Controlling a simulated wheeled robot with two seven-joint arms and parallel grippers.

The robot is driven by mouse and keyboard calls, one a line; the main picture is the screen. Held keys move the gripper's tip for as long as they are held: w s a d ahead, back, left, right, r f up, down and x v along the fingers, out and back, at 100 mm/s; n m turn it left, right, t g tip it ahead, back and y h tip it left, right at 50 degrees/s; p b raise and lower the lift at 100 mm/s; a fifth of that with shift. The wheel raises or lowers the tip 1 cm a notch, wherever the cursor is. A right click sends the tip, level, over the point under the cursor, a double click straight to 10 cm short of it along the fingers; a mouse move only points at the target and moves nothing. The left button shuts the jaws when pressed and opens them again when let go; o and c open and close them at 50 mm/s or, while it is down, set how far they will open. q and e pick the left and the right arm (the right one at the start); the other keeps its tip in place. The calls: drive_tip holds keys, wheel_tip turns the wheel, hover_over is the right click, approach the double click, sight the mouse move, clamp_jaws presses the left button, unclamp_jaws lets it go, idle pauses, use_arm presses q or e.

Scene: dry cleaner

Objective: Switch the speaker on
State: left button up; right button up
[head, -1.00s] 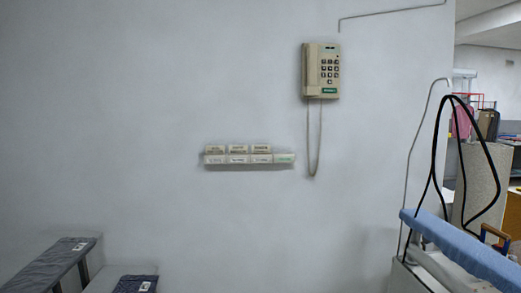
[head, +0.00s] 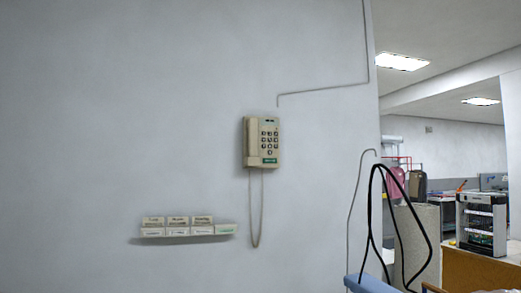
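No speaker that I can make out is in the head view. A beige wall telephone (head: 262,143) with a keypad and a hanging cord is fixed to the pale wall near the middle. Neither of my grippers shows in the view, so their state and place are hidden.
A small wall rack with label cards (head: 187,230) is at the lower left. A blue-topped ironing board (head: 371,284) and looping black cables (head: 371,225) are at the lower right. Beyond the wall's edge, a shelf unit (head: 482,224) stands in a farther room.

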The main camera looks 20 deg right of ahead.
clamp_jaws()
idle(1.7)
